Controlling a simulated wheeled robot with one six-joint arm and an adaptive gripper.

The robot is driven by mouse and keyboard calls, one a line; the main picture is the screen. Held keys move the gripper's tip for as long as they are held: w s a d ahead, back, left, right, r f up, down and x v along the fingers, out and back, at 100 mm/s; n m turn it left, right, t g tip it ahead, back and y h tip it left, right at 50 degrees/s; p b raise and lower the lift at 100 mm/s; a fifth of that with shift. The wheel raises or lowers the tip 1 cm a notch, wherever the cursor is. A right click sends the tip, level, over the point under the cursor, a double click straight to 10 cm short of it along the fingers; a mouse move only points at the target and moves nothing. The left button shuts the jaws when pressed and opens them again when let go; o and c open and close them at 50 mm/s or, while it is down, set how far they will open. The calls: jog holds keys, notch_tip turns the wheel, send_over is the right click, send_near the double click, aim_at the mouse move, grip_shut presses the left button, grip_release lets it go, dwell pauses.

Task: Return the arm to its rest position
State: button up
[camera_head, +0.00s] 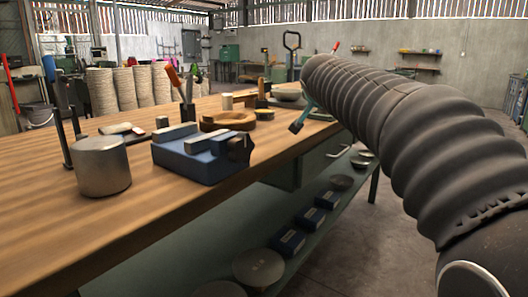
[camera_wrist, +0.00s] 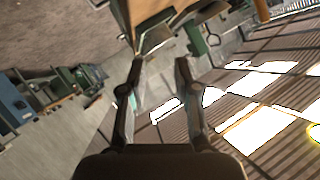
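My gripper (camera_wrist: 159,70) shows in the wrist view with its two dark fingers apart and nothing held between them. Beyond the fingertips is part of a bench or cabinet (camera_wrist: 148,14) with a light wooden side, with some distance that I cannot judge. The wrist view is strongly tilted. In the head view my arm, in a dark ribbed sleeve, reaches from the lower right up and away past the right side of the workbench (camera_head: 60,225). My fingers cannot be made out clearly there.
The wooden bench top holds a metal cylinder (camera_head: 102,167), a blue vise-like block (camera_head: 203,155), a brown wooden ring (camera_head: 228,121), and upright tools. A shelf below carries blue boxes (camera_head: 288,241) and round discs (camera_head: 258,267). Concrete floor (camera_head: 400,245) right of the bench looks clear.

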jog(key=s+f+n+g, duration=0.2)
jog(key=s+f, duration=0.7)
jog(key=s, duration=0.4)
jog(key=s+d+f+n+g+y, duration=0.1)
jog(key=s+f+n+g, duration=0.2)
jog(key=s+f, duration=0.6)
jog(key=s+f+n+g+y+p, duration=0.1)
jog(key=s+f+n+g, duration=0.1)
jog(key=s+f, duration=0.8)
jog(key=s+n, duration=0.1)
jog(key=s, duration=0.6)
jog(key=shift+d+g, duration=0.3)
jog(key=shift+d, duration=0.05)
